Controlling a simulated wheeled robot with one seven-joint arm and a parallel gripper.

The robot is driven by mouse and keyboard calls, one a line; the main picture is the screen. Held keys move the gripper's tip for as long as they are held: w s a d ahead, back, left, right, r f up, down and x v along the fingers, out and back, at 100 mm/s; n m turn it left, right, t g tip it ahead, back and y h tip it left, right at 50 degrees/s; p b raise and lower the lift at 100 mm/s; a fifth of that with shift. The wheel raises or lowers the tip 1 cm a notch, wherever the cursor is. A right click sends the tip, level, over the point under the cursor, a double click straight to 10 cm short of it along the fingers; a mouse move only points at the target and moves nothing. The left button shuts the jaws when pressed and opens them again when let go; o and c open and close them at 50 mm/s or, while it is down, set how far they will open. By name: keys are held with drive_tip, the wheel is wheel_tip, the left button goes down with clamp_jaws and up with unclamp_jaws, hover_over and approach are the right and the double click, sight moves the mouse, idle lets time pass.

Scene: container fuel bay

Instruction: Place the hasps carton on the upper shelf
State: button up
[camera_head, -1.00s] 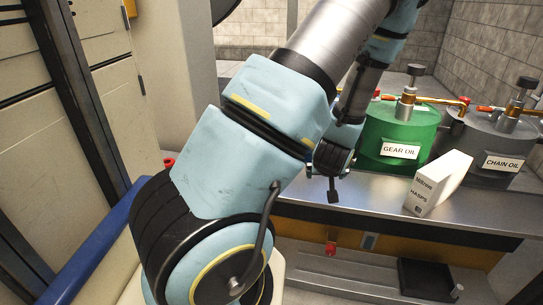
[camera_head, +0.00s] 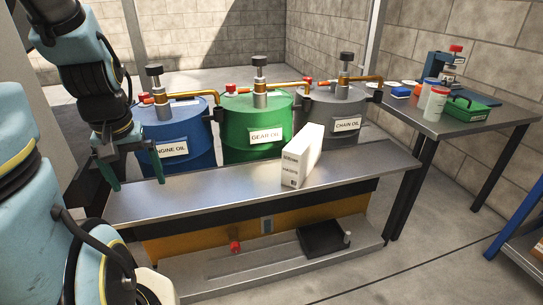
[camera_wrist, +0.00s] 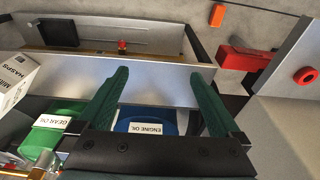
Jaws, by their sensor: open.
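The hasps carton (camera_head: 303,156) is a white box standing upright on the steel bench top (camera_head: 215,189), in front of the green and grey drums. It also shows at the left edge of the wrist view (camera_wrist: 14,78), partly cut off. My gripper (camera_head: 138,185) is open and empty, over the left end of the bench and well left of the carton. Its green fingers (camera_wrist: 158,76) stand wide apart in the wrist view. A blue-framed rack with a shelf (camera_head: 528,258) is cut off at the right edge; I cannot tell whether this is the upper shelf.
Engine oil (camera_head: 178,138), gear oil (camera_head: 255,118) and chain oil (camera_head: 335,108) drums with brass pipes stand behind the bench top. A side table (camera_head: 445,125) at the right holds jars and a green box. A black tray (camera_head: 323,240) lies on the low ledge. Floor at front right is clear.

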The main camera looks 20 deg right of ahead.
drive_tip(key=w+d+f+m+t, duration=0.1)
drive_tip(key=w+d+m+t, duration=0.1)
drive_tip(key=w+d, duration=0.3)
drive_tip(key=m+t+h, duration=0.2)
drive_tip(key=m+h, duration=0.7)
drive_tip(key=h, duration=0.2)
approach(303, 138)
drive_tip(key=x, duration=0.4)
drive_tip(key=shift+s+f, duration=0.2)
drive_tip(key=shift+f, duration=0.05)
drive_tip(key=shift+x, duration=2.75)
drive_tip(key=shift+w+r, duration=0.15)
drive_tip(key=shift+r, duration=0.05)
clamp_jaws()
